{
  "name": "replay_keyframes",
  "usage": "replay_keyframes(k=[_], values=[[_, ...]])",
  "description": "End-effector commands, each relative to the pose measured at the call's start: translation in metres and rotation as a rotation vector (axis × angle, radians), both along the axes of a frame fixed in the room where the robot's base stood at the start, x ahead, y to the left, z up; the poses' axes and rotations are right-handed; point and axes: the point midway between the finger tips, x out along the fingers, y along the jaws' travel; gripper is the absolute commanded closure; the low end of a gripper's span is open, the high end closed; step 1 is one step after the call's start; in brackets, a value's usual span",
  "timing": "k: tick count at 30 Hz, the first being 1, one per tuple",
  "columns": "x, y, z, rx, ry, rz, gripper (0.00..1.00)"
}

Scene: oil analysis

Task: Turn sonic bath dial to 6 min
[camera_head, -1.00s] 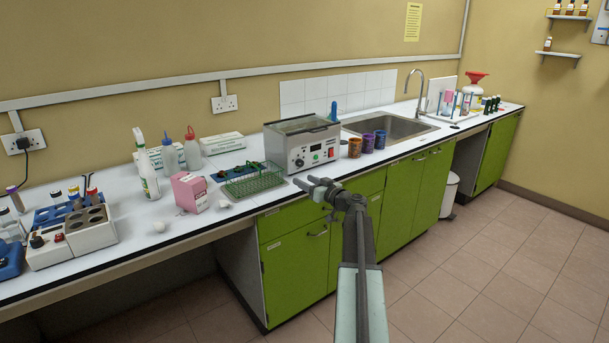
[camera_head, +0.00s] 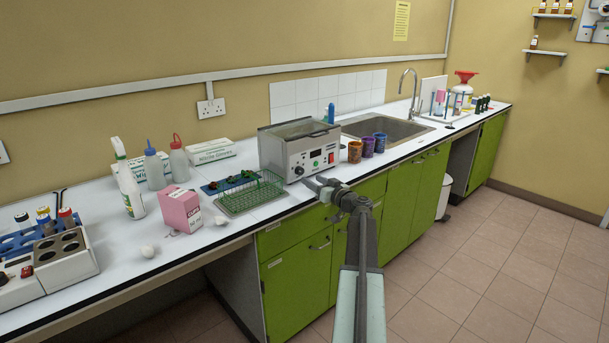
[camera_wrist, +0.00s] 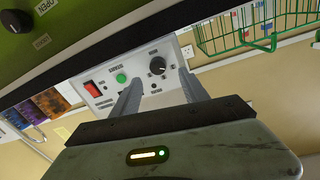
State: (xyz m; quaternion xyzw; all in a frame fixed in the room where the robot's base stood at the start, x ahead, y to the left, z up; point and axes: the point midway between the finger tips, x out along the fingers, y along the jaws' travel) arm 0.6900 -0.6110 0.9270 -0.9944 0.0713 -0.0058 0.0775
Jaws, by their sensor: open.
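The sonic bath (camera_head: 285,152) is a grey metal box on the white bench. Its front panel (camera_wrist: 110,88) carries a black round dial (camera_wrist: 157,66), a green button (camera_wrist: 121,78) and a red switch (camera_wrist: 92,89). The dial also shows in the head view (camera_head: 299,171), at the panel's lower left. My gripper (camera_head: 316,184) is in front of the panel, open and empty. In the wrist view its two fingers (camera_wrist: 160,80) point at the panel, with the dial between them in the picture and no contact visible. The dial's markings are too small to read.
A green wire rack (camera_head: 250,193) stands left of the bath, with a pink box (camera_head: 180,210) farther left. Several coloured cups (camera_head: 367,147) stand right of it, before the sink (camera_head: 385,128).

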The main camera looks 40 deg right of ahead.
Motion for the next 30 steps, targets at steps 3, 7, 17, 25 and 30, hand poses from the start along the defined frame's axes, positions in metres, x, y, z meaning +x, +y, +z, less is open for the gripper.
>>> replay_keyframes(k=[3, 7, 17, 25, 30], values=[[0.015, -0.007, 0.000, 0.000, 0.001, -0.004, 0.48], [0.039, -0.013, 0.000, 0.000, 0.001, -0.006, 0.48], [0.064, -0.017, 0.000, 0.000, 0.001, -0.010, 0.48], [0.063, -0.018, 0.000, 0.000, 0.001, -0.010, 0.95], [0.060, -0.020, 0.000, 0.002, 0.001, -0.015, 1.00]])
